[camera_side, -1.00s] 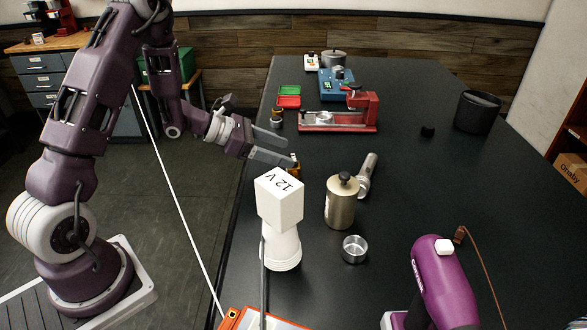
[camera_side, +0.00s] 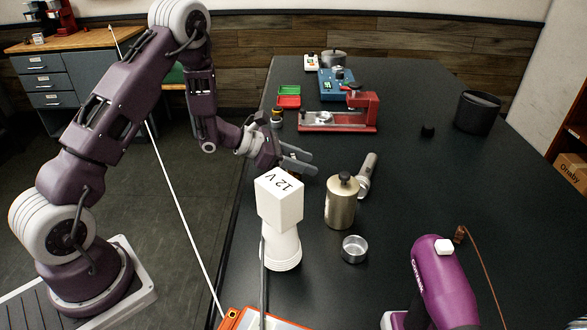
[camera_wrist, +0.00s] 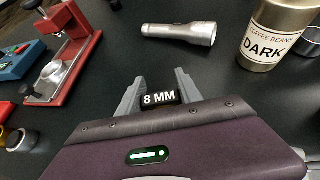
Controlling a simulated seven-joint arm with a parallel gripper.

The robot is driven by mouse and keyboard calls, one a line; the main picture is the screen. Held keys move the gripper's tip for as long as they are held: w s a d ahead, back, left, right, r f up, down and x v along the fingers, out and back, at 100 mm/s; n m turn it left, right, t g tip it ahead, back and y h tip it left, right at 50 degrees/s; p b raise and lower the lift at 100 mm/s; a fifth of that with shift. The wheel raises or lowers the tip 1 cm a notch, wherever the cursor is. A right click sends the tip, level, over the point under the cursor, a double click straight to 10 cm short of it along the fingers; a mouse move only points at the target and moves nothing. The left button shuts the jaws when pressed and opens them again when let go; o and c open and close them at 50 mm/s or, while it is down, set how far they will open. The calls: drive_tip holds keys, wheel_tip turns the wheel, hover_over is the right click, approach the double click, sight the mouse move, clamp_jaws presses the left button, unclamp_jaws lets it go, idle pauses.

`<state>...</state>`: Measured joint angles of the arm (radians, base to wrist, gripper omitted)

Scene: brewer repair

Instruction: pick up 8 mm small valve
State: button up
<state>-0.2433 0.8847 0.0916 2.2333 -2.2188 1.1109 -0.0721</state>
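The 8 mm small valve (camera_wrist: 160,98) shows in the wrist view as a small dark piece with a white "8 MM" label. It is between the two fingers of my gripper (camera_wrist: 158,82), with little or no gap visible on either side. In the side view my gripper (camera_side: 308,162) is low over the table's left part, behind the white 12 V block, with its fingers apart. The valve is mostly hidden there by the gripper. Whether the fingers press on the valve cannot be told.
The white 12 V block (camera_side: 280,200) stands in front of my gripper. A coffee bean canister (camera_side: 341,205) and a flashlight (camera_side: 367,177) are to the right. A red press (camera_side: 350,115) is behind. The middle right of the black table (camera_side: 450,190) is clear.

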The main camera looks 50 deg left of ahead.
clamp_jaws()
drive_tip(key=shift+r, duration=0.15)
